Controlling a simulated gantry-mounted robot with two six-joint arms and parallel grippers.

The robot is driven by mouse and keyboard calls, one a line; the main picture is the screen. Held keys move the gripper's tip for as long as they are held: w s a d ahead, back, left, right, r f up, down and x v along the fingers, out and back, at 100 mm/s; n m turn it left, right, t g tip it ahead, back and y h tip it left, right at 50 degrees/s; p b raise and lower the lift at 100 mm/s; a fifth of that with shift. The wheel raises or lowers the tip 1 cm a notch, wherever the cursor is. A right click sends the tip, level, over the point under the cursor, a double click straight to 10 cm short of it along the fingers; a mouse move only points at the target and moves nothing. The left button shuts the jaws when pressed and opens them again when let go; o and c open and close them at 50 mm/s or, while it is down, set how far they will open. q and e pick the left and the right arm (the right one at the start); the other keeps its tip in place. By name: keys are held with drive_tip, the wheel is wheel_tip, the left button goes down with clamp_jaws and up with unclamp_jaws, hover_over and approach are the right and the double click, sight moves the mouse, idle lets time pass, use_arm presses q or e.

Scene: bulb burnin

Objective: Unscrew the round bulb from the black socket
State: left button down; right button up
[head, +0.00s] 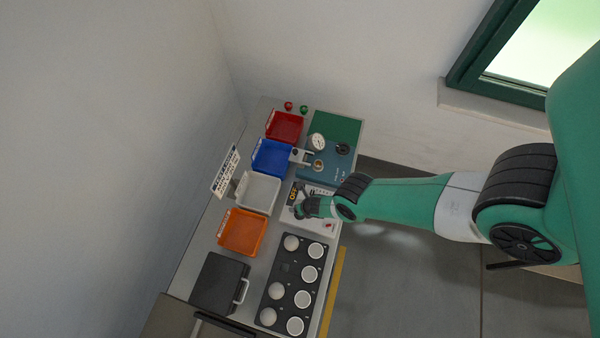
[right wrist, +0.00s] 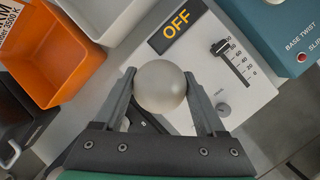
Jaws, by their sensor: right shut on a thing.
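The round bulb (right wrist: 160,86) is a frosted globe in the right wrist view, over the light grey control panel (right wrist: 242,98) with the lit OFF sign (right wrist: 177,30). My right gripper (right wrist: 159,76) has one finger on each side of the bulb and is shut on it. In the head view my right gripper (head: 299,209) is over the left part of the panel (head: 318,222). The black socket is mostly hidden under the bulb and fingers, so I cannot tell whether the bulb's base is still in it. My left gripper is not in view.
A black rack (head: 284,269) with several round white bulbs stands nearer the front. Orange (head: 242,232), white (head: 258,193), blue (head: 271,157) and red (head: 284,127) bins line the left. A teal tester (head: 330,160) stands behind the panel. A black case (head: 219,283) is front left.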

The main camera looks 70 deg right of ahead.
drive_tip(key=o, duration=1.2)
drive_tip(key=shift+o, duration=0.2)
drive_tip(key=shift+m, duration=0.4)
drive_tip(key=m+g+h, duration=0.1)
drive_tip(key=m, duration=0.2)
drive_tip(key=shift+a+f+b, duration=0.1)
drive_tip(key=shift+f+b, duration=0.05)
drive_tip(key=shift+b, duration=0.2)
drive_tip(key=m+g+b, duration=0.1)
drive_tip(key=m, duration=0.2)
drive_tip(key=m+g+h+b, duration=0.1)
drive_tip(key=m+b, duration=0.1)
drive_tip(key=m, duration=0.1)
drive_tip(key=m+g+b, duration=0.1)
drive_tip(key=m, duration=0.2)
drive_tip(key=shift+w+f+g+b, duration=0.1)
drive_tip(key=shift+g+b, duration=0.2)
drive_tip(key=shift+g, duration=0.1)
drive_tip(key=shift+r+m+g, duration=0.25)
drive_tip(key=shift+m+g, duration=0.15)
drive_tip(key=shift+m, duration=0.6)
drive_tip(key=shift+s, duration=0.2)
